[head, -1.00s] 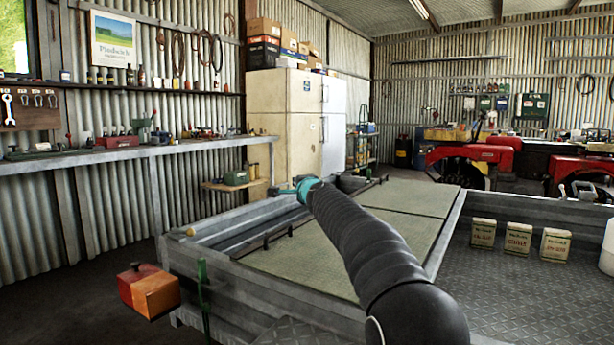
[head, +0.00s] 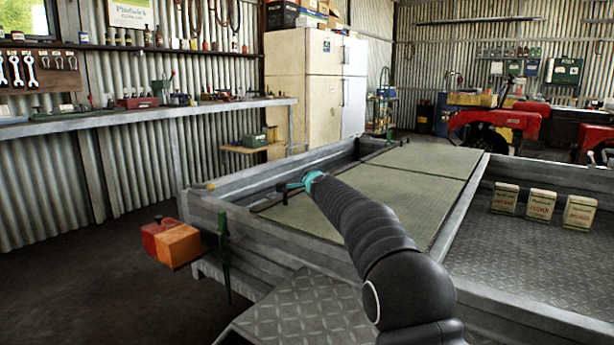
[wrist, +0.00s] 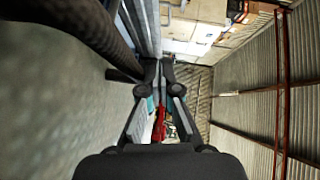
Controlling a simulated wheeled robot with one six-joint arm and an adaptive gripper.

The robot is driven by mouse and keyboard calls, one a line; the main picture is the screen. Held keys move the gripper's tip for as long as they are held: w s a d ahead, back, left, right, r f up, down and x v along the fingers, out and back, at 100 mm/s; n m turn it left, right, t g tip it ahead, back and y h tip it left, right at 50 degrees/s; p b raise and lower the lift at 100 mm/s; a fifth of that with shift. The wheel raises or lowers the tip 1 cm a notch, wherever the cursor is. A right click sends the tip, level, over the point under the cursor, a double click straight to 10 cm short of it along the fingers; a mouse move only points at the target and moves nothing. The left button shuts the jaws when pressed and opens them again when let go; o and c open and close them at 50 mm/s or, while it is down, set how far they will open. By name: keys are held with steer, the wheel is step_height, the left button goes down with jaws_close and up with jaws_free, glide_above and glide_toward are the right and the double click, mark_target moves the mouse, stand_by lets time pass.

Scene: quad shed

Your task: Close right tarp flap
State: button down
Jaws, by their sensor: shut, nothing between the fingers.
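The grey-green tarp (head: 380,205) lies flat over the left part of the metal trailer (head: 245,245), in a near and a far section with a line across between them. I cannot tell which section is the right flap. A dark rod (head: 262,205) runs along its left edge, inside the trailer's left wall. My gripper (head: 284,187) is shut and empty at this left edge, close to the rod; touching or apart is unclear. In the wrist view my gripper (wrist: 157,68) has the tarp surface (wrist: 50,100) to its left and a thick dark bar (wrist: 85,30) above left.
An orange-red box (head: 172,243) and a green handle (head: 223,250) are at the trailer's near left corner. Several tins (head: 540,205) stand on the open tread-plate bed at right. A workbench (head: 160,112) lines the left wall. Dark floor (head: 90,280) is clear at left.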

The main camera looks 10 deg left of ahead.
steer(key=shift+r, duration=0.15)
steer(key=shift+r+p, duration=0.3)
steer(key=shift+p, duration=0.1)
steer(key=shift+s+r+p, duration=3.25)
steer(key=shift+s+r, duration=0.1)
steer(key=shift+r, duration=1.95)
steer(key=s+d+r+n+g, duration=0.1)
steer(key=s+d+r+n, duration=0.25)
steer(key=s+d, duration=0.3)
steer(key=s+d+f+n+g+h, duration=0.2)
steer(key=s+d+f, duration=0.5)
steer(key=s, duration=0.8)
steer(key=s+d+f+n+g+h, duration=0.2)
steer(key=s+d+f, duration=0.6)
steer(key=s, duration=0.8)
steer(key=s+d+f+n+g+h, duration=0.2)
steer(key=s+d+f+n+g, duration=0.2)
steer(key=s+d+f, duration=0.3)
steer(key=shift+s+d+f+n, duration=0.1)
steer(key=shift+s+d, duration=0.85)
steer(key=shift+s, duration=0.55)
steer(key=shift+s+d+f+n, duration=0.1)
steer(key=shift+s+d, duration=0.8)
steer(key=shift+s, duration=0.65)
steer(key=shift+s+d+f+n, duration=0.1)
steer(key=shift+s+d, duration=0.85)
steer(key=shift+s, duration=0.55)
steer(key=shift+r, duration=0.1)
